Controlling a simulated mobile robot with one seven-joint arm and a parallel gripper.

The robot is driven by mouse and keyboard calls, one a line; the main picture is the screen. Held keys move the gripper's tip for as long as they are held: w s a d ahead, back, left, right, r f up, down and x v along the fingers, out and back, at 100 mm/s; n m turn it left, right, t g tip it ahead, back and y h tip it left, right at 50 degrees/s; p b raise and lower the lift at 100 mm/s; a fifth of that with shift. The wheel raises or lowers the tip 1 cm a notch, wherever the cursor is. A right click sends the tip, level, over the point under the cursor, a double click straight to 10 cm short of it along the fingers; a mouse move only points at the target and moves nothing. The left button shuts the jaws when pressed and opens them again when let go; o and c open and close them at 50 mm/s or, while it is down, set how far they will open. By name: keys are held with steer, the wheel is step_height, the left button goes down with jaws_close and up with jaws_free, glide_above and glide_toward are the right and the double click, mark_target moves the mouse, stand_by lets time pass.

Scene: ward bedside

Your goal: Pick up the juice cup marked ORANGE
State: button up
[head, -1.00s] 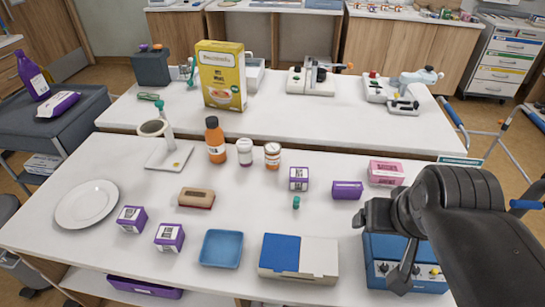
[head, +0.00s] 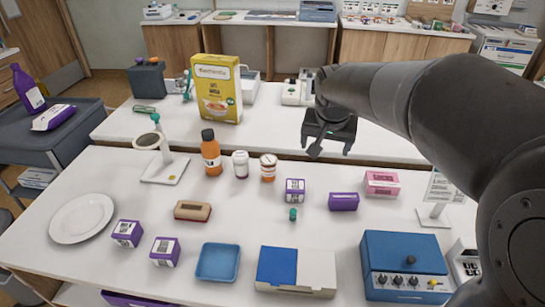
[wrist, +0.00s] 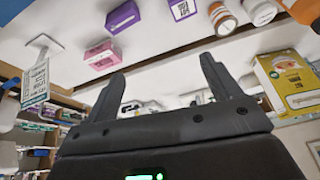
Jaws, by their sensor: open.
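I cannot make out the word ORANGE on anything. A small white tub with an orange-brown band (head: 268,168) stands upright on the near table, beside a white tub with a purplish band (head: 241,165). An orange bottle with a dark cap (head: 211,157) stands to their left. The orange-banded tub also shows at the top of the wrist view (wrist: 222,18). My gripper (head: 330,149) is open and empty, in the air to the right of these tubs. Its two fingers (wrist: 163,70) show apart in the wrist view, with nothing between them.
Purple boxes (head: 343,202), a pink box (head: 381,184), a blue tray (head: 218,262), a blue device (head: 404,265) and a plate (head: 83,219) are on the near table. A yellow carton (head: 216,90) and a white stand (head: 164,166) rise behind and left of the tubs.

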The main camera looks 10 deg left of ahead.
steer(key=w+a+f, duration=0.7)
steer(key=w+a, duration=0.2)
steer(key=w, duration=0.1)
glide_toward(268, 159)
steer(key=f, duration=0.1)
steer(key=shift+m+h, duration=0.3)
steer(key=shift+h, duration=0.1)
steer(key=x, duration=1.1)
steer(key=shift+w+a+f, duration=0.1)
steer(key=shift+a+f, duration=0.1)
steer(key=c, duration=1.1)
steer(key=shift+r, duration=0.15)
steer(key=shift+c, duration=0.2)
